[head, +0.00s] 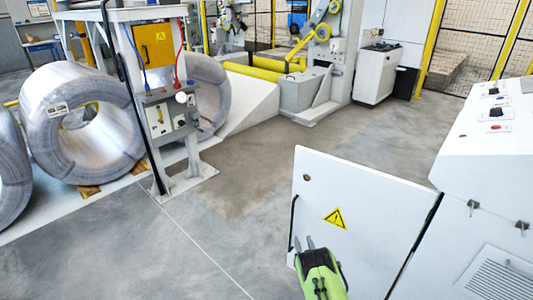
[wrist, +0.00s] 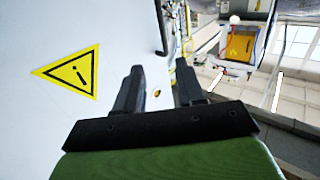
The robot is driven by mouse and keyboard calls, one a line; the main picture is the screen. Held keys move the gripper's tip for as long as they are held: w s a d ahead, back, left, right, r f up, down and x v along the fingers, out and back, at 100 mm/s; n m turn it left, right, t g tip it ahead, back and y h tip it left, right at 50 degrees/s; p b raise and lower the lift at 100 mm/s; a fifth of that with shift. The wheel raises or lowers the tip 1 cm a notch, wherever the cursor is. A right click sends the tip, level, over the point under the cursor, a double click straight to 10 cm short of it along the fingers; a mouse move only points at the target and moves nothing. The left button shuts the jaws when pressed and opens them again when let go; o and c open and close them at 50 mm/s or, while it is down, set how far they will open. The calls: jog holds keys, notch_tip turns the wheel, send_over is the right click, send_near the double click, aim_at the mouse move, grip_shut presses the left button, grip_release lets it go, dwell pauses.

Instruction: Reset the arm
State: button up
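My gripper (head: 304,244) is low in the middle of the head view, beside the left edge of an open white cabinet door (head: 375,205). A dark handle (head: 293,222) runs along that edge, just above my gripper. In the wrist view my gripper's two dark fingers (wrist: 157,88) stand apart with nothing between them. The door fills the left of that view, with a yellow warning triangle (wrist: 72,72). The dark handle (wrist: 160,27) shows past the fingertips. I cannot tell whether a finger touches the door.
A white control cabinet (head: 480,160) stands at the right. Wrapped coils (head: 82,125) lie at the left behind a post with a control box (head: 172,115). The grey floor (head: 225,215) left of the door is clear.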

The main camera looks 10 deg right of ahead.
notch_tip(320, 180, up, 21)
jog(key=w+m+g+h, duration=0.2)
jog(key=w+g, duration=0.1)
jog(key=g, duration=0.1)
jog(key=s+a+r+g+y, duration=0.1)
jog(key=s+a+r+g, duration=0.1)
jog(key=s+r, duration=0.7)
jog(key=s+a+r+g, duration=0.2)
jog(key=s+r, duration=0.5)
jog(key=s, duration=0.5)
jog(key=s+a+n+g+y, duration=0.1)
jog(key=s+a+n+g, duration=0.2)
jog(key=s, duration=2.1)
notch_tip(320, 180, up, 17)
jog(key=m+g+p, duration=0.1)
jog(key=p, duration=1.6)
jog(key=shift+s+f+p, duration=0.15)
jog(key=shift+f+p, duration=0.05)
jog(key=shift+p, duration=0.15)
jog(key=shift+d, duration=0.1)
